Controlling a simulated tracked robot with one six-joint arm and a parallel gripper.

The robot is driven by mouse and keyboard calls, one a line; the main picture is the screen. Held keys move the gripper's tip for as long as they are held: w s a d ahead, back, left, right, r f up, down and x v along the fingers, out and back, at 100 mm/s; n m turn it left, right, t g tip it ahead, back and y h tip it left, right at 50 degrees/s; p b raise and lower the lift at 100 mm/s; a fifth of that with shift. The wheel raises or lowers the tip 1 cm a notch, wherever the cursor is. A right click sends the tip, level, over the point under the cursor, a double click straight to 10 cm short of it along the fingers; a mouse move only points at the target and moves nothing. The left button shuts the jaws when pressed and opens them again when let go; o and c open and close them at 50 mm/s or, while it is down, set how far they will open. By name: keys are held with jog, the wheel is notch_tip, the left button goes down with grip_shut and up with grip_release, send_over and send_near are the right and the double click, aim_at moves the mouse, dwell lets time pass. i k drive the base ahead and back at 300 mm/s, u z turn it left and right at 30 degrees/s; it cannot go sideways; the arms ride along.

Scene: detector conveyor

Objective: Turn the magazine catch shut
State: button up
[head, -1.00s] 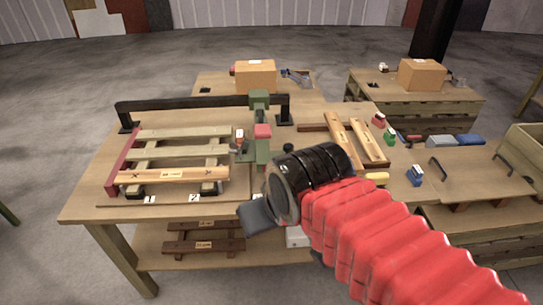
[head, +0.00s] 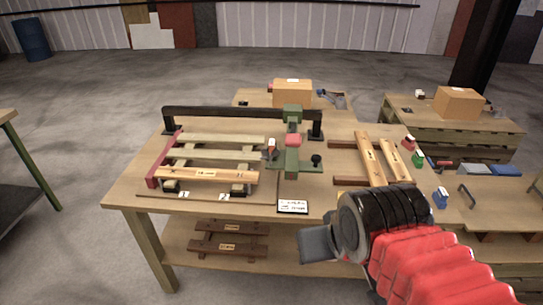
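A wooden workbench (head: 139,199) carries a slatted wooden frame in a jig (head: 205,155) and a green device with a red block (head: 292,141). A small red and white part (head: 271,148) stands beside the green device, and a black knob (head: 316,160) is on its right. I cannot tell which part is the magazine catch. My gripper (head: 314,246) is in front of the bench's front edge, low in the picture, apart from all these parts. Its fingers show as one dark grey block, so their opening is hidden.
A white label card (head: 292,206) is at the bench's front edge. Loose wooden slats (head: 371,160) lie on the right. A black rail (head: 240,113) runs behind the frame. Cardboard boxes (head: 292,94) stand farther back. Open floor (head: 75,235) lies on the left.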

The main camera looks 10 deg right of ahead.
aim_at(264, 152)
jog(key=u, duration=0.15)
jog(key=i, duration=1)
jog(key=u, duration=1.8)
jog(key=k, duration=0.9)
jog(key=z, duration=0.1)
